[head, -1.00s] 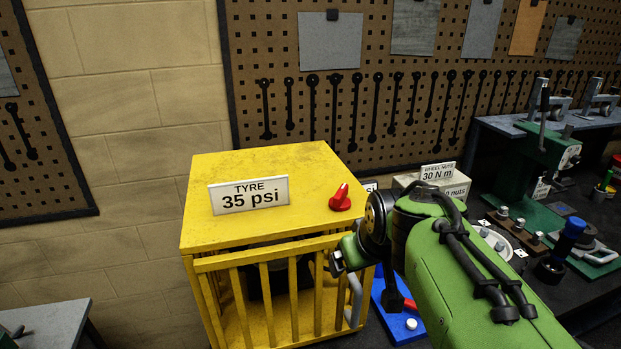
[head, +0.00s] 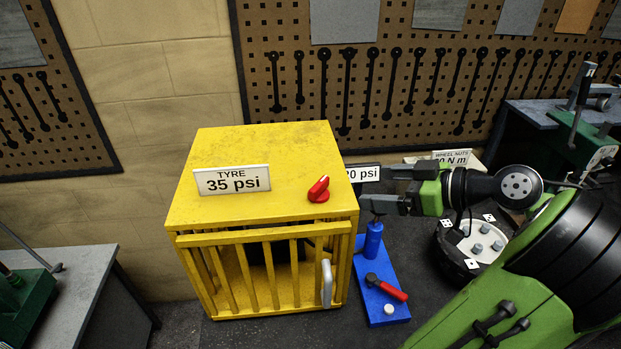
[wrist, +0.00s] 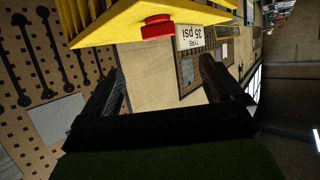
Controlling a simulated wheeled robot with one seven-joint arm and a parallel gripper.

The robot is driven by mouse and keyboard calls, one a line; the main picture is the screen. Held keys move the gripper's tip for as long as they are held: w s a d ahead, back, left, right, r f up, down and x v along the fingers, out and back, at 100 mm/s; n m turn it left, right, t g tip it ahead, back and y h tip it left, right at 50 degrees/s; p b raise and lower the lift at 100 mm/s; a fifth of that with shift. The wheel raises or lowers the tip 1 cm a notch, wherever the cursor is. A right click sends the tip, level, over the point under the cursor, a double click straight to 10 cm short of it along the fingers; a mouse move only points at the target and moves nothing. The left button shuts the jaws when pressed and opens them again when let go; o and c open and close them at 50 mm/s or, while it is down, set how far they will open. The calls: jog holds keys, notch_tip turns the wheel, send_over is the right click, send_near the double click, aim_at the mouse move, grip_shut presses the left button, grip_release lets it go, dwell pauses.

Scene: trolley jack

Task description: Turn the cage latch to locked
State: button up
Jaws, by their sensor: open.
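The yellow cage (head: 262,142) stands on the dark bench, with its barred front door (head: 258,275) showing a light grey handle (head: 326,283). The red cage latch (head: 319,189) sits on the cage top near its front right corner, its pointer slanting up and right in the head view. In the wrist view the latch (wrist: 157,26) shows at the edge of the yellow top, beyond the fingers. My gripper (head: 368,188) is open and empty, to the right of the latch and apart from it. Its two dark fingers (wrist: 165,85) are wide apart in the wrist view.
A "TYRE 35 psi" sign (head: 232,180) stands on the cage top. A second sign (head: 363,174) is by my fingers. Right of the cage is a blue base (head: 382,300) with a red-handled lever (head: 388,288). A round plate with studs (head: 466,262) lies further right. A pegboard (head: 400,90) stands behind.

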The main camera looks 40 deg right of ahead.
aim_at(323, 185)
jog(key=b+x, duration=0.3)
jog(key=x, duration=1.2)
jog(key=shift+w, duration=0.1)
jog(key=c, duration=1)
